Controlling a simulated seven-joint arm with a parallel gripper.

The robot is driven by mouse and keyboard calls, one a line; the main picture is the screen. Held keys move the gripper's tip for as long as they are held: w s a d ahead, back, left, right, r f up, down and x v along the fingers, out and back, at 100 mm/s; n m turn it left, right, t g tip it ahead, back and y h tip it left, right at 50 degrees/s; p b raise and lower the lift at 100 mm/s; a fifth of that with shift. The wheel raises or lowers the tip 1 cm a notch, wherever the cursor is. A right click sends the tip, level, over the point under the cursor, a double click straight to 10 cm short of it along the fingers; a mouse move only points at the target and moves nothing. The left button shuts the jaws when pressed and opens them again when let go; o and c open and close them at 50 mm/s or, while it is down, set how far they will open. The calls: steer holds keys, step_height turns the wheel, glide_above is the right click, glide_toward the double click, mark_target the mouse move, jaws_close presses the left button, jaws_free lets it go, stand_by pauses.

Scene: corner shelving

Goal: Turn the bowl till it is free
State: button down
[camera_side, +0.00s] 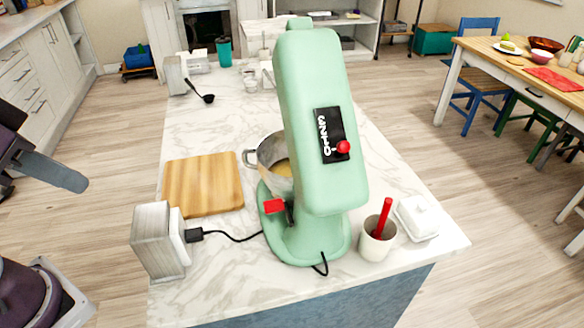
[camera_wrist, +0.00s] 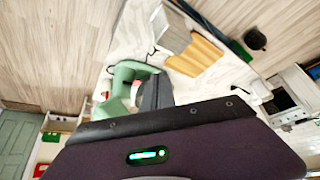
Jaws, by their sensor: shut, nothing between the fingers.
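The metal bowl (camera_side: 268,152) has a side handle and sits in the pale green stand mixer (camera_side: 322,120), with something yellowish inside. The mixer's head hides much of the bowl. A red lever (camera_side: 274,206) is low on the mixer's side, and a red knob (camera_side: 343,147) is on its head. My gripper (camera_side: 72,180) is at the left edge of the side view, shut and empty, well apart from the mixer and bowl. In the wrist view my gripper's dark fingers (camera_wrist: 156,92) overlap the green mixer (camera_wrist: 128,72); I cannot make out the bowl there.
A wooden board (camera_side: 203,184) and a grey-white block (camera_side: 152,240) with a cable lie left of the mixer on the marble counter (camera_side: 225,120). A cup with a red handle (camera_side: 378,238) and a white butter dish (camera_side: 417,216) stand right. The floor between my gripper and the counter is clear.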

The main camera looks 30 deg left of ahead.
steer(key=c, duration=2.2)
jaws_free()
steer(key=c, duration=1.8)
jaws_free()
steer(key=shift+w+r, duration=0.15)
steer(key=shift+w, duration=0.1)
steer(key=o, duration=0.4)
steer(key=w+r+n+g, duration=0.1)
steer(key=w+r+n, duration=0.1)
steer(key=w+n, duration=0.2)
steer(key=w, duration=0.2)
steer(key=shift+w+d+r, duration=0.15)
steer(key=shift+w+r, duration=0.05)
steer(key=shift+w, duration=0.1)
steer(key=n+g+h, duration=0.3)
steer(key=n+g, duration=0.1)
steer(key=n, duration=1.4)
glide_above(244, 148)
steer(key=a, duration=0.2)
step_height(244, 148, down, 15)
steer(key=x, duration=0.8)
steer(key=shift+s+a, duration=0.15)
steer(key=shift+s, duration=0.05)
